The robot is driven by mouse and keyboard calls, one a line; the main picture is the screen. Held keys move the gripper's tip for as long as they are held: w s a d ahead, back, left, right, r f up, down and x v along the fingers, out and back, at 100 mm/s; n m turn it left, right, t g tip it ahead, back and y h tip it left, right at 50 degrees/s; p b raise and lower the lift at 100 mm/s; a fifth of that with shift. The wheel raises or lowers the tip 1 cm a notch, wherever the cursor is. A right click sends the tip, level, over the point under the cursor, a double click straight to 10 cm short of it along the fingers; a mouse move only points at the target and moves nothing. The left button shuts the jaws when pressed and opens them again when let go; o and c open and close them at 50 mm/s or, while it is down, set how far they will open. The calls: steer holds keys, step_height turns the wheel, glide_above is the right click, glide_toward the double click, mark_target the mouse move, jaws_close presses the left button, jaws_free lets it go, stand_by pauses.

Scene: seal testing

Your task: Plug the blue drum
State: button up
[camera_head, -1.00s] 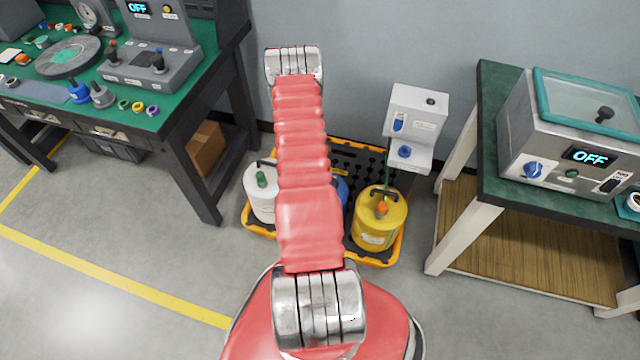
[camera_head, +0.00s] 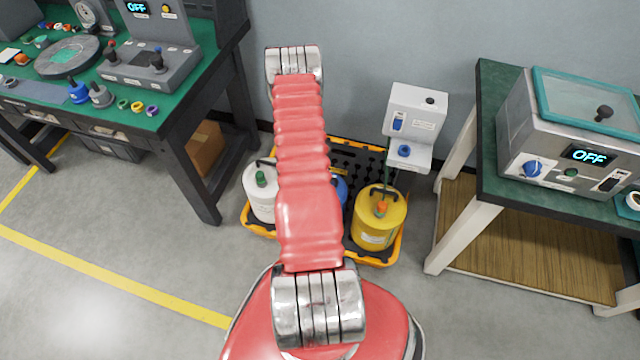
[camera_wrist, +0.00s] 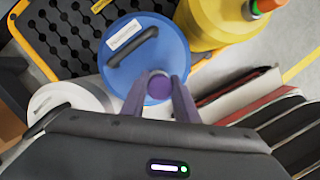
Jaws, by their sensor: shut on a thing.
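The blue drum (camera_wrist: 128,62), with a dark handle and white label on its top, fills the upper middle of the wrist view. In the head view only a sliver of it (camera_head: 341,188) shows beside my arm. My gripper (camera_wrist: 159,84) is shut on a round purple plug (camera_wrist: 159,86), seen end-on between the fingertips. The plug overlaps the near part of the drum's top in the wrist view. I cannot tell whether it touches the drum, and the drum's opening is hidden. My gripper is hidden behind the arm in the head view.
A white drum with a green plug (camera_head: 261,179) stands left, a yellow drum with an orange plug (camera_head: 381,209) right, all on a black-and-orange spill pallet (camera_head: 352,160). A white dispenser (camera_head: 414,125) stands behind. Workbenches flank the pallet; open floor lies left.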

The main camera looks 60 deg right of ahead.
steer(key=shift+f, duration=1.3)
stand_by(0.6)
steer(key=o, duration=1.2)
steer(key=v, duration=1.3)
steer(key=shift+r, duration=0.35)
stand_by(0.3)
